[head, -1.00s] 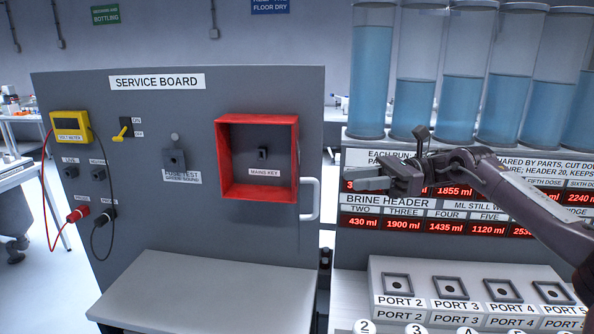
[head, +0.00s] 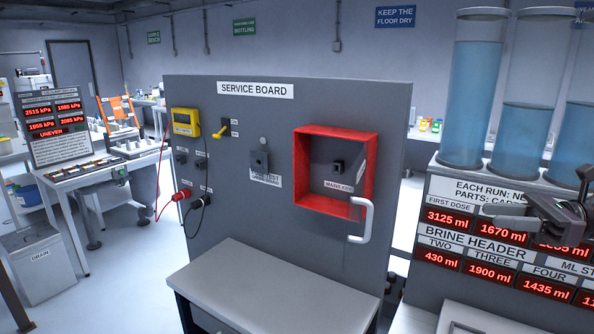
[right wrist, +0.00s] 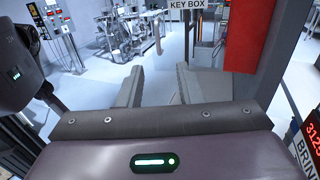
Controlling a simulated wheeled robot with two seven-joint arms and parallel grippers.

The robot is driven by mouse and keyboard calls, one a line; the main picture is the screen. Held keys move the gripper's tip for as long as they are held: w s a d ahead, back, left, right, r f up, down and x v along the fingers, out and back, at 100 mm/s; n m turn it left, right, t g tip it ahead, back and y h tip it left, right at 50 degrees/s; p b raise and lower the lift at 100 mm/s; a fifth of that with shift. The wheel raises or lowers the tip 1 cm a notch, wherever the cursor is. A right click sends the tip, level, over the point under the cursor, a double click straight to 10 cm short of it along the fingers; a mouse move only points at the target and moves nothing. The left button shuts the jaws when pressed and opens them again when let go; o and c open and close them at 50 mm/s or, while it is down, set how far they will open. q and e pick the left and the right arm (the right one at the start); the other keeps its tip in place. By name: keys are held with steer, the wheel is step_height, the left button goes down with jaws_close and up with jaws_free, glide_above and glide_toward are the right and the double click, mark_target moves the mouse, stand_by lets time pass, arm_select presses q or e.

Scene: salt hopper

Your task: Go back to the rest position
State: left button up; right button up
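My right gripper (head: 500,223) is at the right of the head view, in front of the red number displays of the brine header panel. In the right wrist view its two grey fingers (right wrist: 158,82) stand apart with bare floor showing between them, so it is open and empty. Part of the right arm is cut off by the right edge of the head view. My left gripper is not in view.
The service board (head: 255,91) stands mid-view with an open red key box (head: 300,165) and a white handle (head: 366,220). A bench (head: 262,290) sits before it. Tall blue-filled cylinders (head: 475,95) stand at right. A pressure station (head: 55,150) and drain bin (head: 40,265) are at left.

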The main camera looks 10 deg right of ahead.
steer(key=w+a+f+m+h, duration=0.1)
steer(key=w+a+f+m, duration=0.25)
steer(key=a+f, duration=0.65)
steer(key=w+a+f+m+h, duration=0.2)
steer(key=w+a+f+m, duration=0.15)
steer(key=a+f, duration=0.6)
steer(key=s+a+f+m+t+h, duration=0.2)
steer(key=a+m+t, duration=0.1)
steer(key=a+m, duration=0.45)
steer(key=s+a+f+m+t+h, duration=0.1)
steer(key=s+a+f+m+t, duration=0.15)
steer(key=a+m, duration=0.55)
steer(key=s+d+f+m+g+h, duration=0.2)
steer(key=s+d+f+m+h, duration=0.25)
steer(key=s+m, duration=0.4)
steer(key=s+d+f+m+g+h, duration=0.3)
steer(key=s+d+m, duration=0.2)
steer(key=s+m, duration=0.3)
steer(key=s+d+f+m+g+h, duration=0.2)
steer(key=s+d+f+m+h, duration=0.3)
steer(key=m, duration=0.5)
step_height(320, 180, down, 28)
steer(key=s+g+y, duration=0.1)
steer(key=s, duration=0.2)
steer(key=s+d+f+g, duration=0.1)
steer(key=s+d+f, duration=0.2)
steer(key=s+f, duration=1.6)
steer(key=shift+s+d+f+n, duration=0.15)
steer(key=shift+s+f+n, duration=0.1)
steer(key=shift+s+n, duration=0.1)
